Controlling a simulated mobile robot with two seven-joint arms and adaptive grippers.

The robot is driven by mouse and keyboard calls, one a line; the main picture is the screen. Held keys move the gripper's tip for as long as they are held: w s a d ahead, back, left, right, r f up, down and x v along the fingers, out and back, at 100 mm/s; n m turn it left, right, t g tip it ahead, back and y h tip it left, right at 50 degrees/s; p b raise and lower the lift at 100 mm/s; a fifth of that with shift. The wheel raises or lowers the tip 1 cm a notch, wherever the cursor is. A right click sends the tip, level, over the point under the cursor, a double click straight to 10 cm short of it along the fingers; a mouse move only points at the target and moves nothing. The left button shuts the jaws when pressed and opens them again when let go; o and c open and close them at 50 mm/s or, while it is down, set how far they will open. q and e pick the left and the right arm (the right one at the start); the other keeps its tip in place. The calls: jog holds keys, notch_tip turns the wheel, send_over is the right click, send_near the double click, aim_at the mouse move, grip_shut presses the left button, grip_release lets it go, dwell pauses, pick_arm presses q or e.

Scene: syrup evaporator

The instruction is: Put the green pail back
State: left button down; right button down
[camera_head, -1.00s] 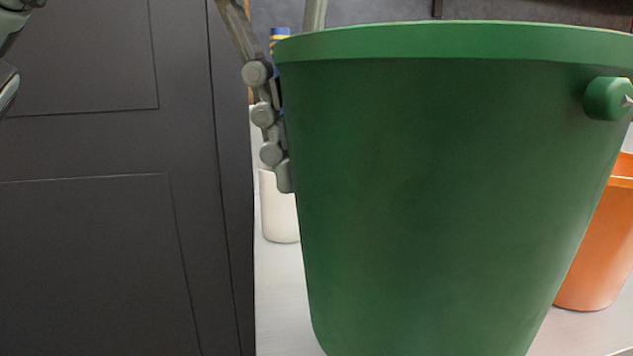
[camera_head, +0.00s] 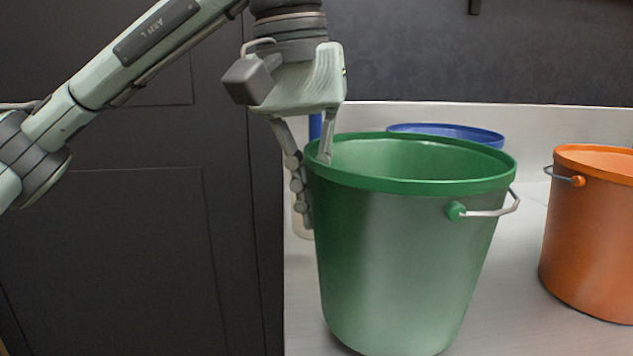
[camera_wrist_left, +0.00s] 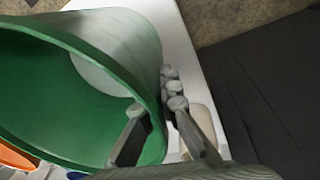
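The green pail (camera_head: 405,260) is large in the middle of the head view, over the pale counter, roughly upright with its mouth up. Its wire handle hangs at the right side. My left gripper (camera_head: 314,180) comes from above at the pail's left rim, one finger inside and the other against the outer wall. In the left wrist view the gripper (camera_wrist_left: 157,108) straddles the green wall (camera_wrist_left: 70,60) and is shut on it. Whether the pail's base touches the counter cannot be told. My right gripper is not in view.
An orange pail (camera_head: 590,235) stands to the right, with a gap between. A blue pail (camera_head: 470,131) is behind the green one. A white container (camera_head: 300,222) is partly hidden behind my gripper. A dark cabinet (camera_head: 120,230) borders the counter (camera_head: 510,300) on the left.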

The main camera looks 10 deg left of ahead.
pick_arm(q)
jog(key=shift+f, duration=0.9)
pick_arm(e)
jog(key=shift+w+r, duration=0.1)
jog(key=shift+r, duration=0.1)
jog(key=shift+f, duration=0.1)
pick_arm(q)
jog(key=c, duration=2.3)
grip_release()
jog(key=shift+f, duration=0.2)
jog(key=o, duration=0.6)
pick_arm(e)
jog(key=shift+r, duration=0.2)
pick_arm(q)
jog(key=shift+r, duration=0.1)
